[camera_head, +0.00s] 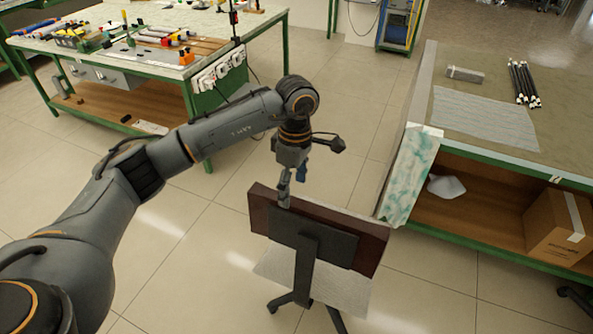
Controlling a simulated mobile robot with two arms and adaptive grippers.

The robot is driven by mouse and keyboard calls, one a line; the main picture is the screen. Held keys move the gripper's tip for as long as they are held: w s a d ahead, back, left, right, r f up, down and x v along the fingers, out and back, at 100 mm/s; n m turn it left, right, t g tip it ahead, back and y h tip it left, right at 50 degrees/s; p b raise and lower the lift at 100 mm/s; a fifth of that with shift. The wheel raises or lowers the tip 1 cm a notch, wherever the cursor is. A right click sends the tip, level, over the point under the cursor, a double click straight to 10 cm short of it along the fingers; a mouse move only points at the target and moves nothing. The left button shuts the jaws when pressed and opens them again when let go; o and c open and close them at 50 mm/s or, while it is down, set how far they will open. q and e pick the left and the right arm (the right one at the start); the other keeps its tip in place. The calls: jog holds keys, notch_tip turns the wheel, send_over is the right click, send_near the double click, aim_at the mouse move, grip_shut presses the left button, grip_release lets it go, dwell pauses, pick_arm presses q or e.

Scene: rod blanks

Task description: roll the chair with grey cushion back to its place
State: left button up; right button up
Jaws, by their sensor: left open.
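A chair (318,241) stands on the tiled floor in the lower middle of the head view, its back toward me. It has a dark reddish-brown backrest with a black support plate and post. Its light grey cushion (355,291) shows below and behind the backrest, and part of the dark base shows at the bottom edge. My left gripper (284,196) is open and points down at the top edge of the backrest, left of its middle. I cannot tell whether it touches the backrest. My right gripper is out of view.
A green-framed workbench (430,225) stands close to the chair's right, bearing several black rods (523,83), with a cardboard box (560,225) on its shelf. Another workbench (130,69) with tools is at the upper left.

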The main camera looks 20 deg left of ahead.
aim_at(293, 203)
pick_arm(q)
notch_tip(293, 203, down, 4)
jog(key=shift+s+r+p, duration=0.15)
jog(key=shift+p, duration=0.2)
notch_tip(293, 203, down, 6)
jog(key=shift+s+r+p, duration=0.1)
jog(key=shift+s+p, duration=0.05)
jog(key=shift+p, duration=0.4)
jog(key=shift+f, duration=0.85)
grip_shut()
jog(key=shift+d+f+b, duration=0.1)
jog(key=shift+d+b, duration=0.2)
jog(key=shift+d, duration=0.25)
jog(key=w+d+b, duration=0.4)
jog(key=d+b, duration=0.2)
jog(key=d, duration=0.4)
jog(key=w+d+b, duration=0.3)
jog(key=d+b, duration=0.4)
jog(key=d, duration=0.2)
jog(key=shift+w+d, duration=0.35)
jog(key=shift+w, duration=0.05)
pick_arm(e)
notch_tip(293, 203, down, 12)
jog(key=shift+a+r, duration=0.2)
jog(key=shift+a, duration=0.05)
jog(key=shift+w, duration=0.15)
